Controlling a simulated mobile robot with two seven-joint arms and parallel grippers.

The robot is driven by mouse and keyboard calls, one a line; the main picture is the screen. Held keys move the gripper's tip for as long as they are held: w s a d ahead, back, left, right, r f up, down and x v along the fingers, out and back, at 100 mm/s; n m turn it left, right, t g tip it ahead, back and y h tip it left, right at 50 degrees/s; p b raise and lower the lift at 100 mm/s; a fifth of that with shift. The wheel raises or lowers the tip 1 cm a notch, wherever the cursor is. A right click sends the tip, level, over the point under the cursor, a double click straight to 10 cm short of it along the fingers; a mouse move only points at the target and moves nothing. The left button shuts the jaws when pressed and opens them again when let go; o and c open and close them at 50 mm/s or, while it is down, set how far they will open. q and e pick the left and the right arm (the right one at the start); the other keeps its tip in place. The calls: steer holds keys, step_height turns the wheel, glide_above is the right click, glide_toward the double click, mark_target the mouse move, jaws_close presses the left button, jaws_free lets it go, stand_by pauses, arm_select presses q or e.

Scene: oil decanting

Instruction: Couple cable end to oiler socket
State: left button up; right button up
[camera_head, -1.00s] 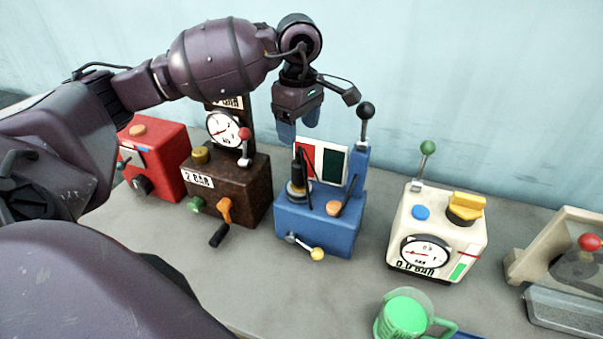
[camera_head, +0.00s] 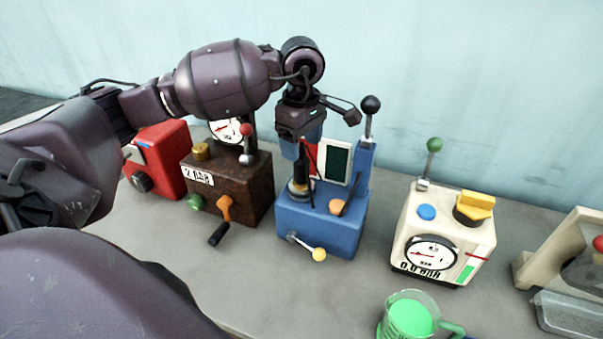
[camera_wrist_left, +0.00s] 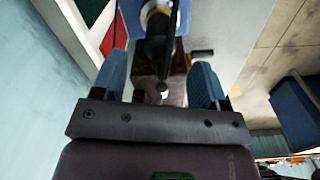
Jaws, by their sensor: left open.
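A black upright plug-like piece (camera_head: 300,176), which may be the cable end, stands in a brass-coloured ring on the blue machine (camera_head: 322,226). A thin dark line beside it may be its cable. My left gripper (camera_head: 303,147) points down over this piece, its blue fingers open around or just above its top. In the left wrist view, the black piece with its yellowish band (camera_wrist_left: 158,22) lies ahead, between the lines of the open fingers (camera_wrist_left: 160,78). No grip on it shows. I cannot tell which part is the oiler socket. My right gripper is out of view.
A brown machine (camera_head: 247,187) with a gauge and a red machine (camera_head: 168,172) stand to the left. A cream machine (camera_head: 405,225) stands to the right, with a green-filled jug (camera_head: 411,316) in front. A black-knobbed lever (camera_head: 370,112) rises near the gripper. The grey tabletop in front is mostly clear.

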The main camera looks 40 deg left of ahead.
mark_target(302, 157)
arm_select(q)
step_height(302, 157, down, 7)
steer(key=shift+r+b, duration=0.2)
steer(key=shift+b, duration=1.05)
steer(key=shift+f, duration=0.3)
steer(key=shift+r, duration=0.15)
steer(key=c, duration=1)
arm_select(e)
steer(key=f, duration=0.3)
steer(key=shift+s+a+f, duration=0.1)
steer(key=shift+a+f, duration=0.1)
arm_select(q)
steer(key=shift+r, duration=0.1)
